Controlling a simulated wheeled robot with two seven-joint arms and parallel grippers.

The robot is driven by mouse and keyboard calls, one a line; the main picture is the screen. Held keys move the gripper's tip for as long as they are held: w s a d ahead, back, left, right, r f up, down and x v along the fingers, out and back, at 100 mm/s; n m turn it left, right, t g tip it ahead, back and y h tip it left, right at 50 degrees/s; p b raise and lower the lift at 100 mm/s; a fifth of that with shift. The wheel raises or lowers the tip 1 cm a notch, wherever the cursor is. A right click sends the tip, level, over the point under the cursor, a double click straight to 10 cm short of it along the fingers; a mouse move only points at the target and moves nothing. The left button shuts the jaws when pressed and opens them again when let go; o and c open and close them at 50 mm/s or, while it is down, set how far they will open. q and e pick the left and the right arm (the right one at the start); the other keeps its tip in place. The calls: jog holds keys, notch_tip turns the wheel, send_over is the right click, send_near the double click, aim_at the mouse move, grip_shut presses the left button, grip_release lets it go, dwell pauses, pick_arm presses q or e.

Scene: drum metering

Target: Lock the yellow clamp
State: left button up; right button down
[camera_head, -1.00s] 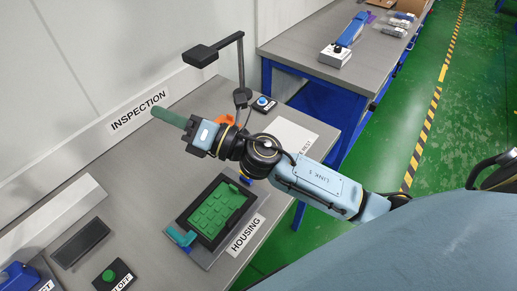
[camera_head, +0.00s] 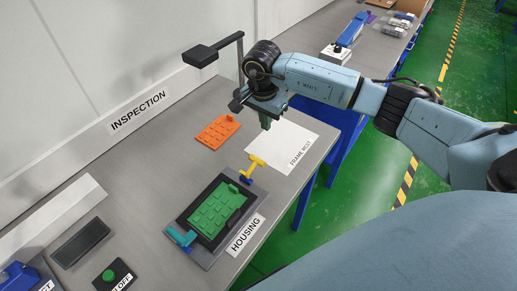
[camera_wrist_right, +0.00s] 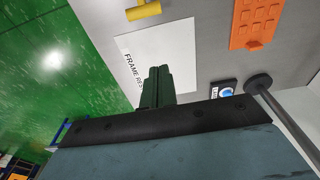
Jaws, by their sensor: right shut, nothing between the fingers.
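The yellow clamp (camera_head: 256,162) stands at the upper right corner of the black housing fixture (camera_head: 181,218), its yellow T-handle raised above a blue base. Its yellow bar also shows at the top edge of the right wrist view (camera_wrist_right: 144,11). A green part (camera_head: 216,211) lies in the fixture, and a teal clamp (camera_head: 181,237) sits at its lower left corner. My right gripper (camera_head: 265,123) points down over the white frame rest sheet, beyond the yellow clamp and apart from it. Its green fingers (camera_wrist_right: 157,88) are shut and empty. My left gripper is not in view.
An orange part (camera_head: 217,131) lies left of the white sheet (camera_head: 283,146). A lamp-like stand (camera_head: 202,55) rises behind my right wrist. A green button box (camera_head: 112,276) and a dark pad (camera_head: 80,243) are at lower left. The bench between pad and orange part is clear.

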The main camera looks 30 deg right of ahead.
jog(key=f, duration=1)
jog(key=shift+w+d+f+p, duration=0.1)
jog(key=shift+w+d+p, duration=0.05)
jog(key=shift+d+p, duration=0.15)
jog(key=shift+s+a+r+p, duration=0.25)
jog(key=shift+a+p, duration=0.15)
jog(key=shift+a, duration=0.2)
jog(key=shift+s+a+r+p, duration=0.25)
jog(key=shift+a+p, duration=0.1)
jog(key=shift+a, duration=0.25)
jog(key=shift+s+a+r, duration=0.1)
jog(key=shift+s+a, duration=0.1)
jog(key=shift+a, duration=0.35)
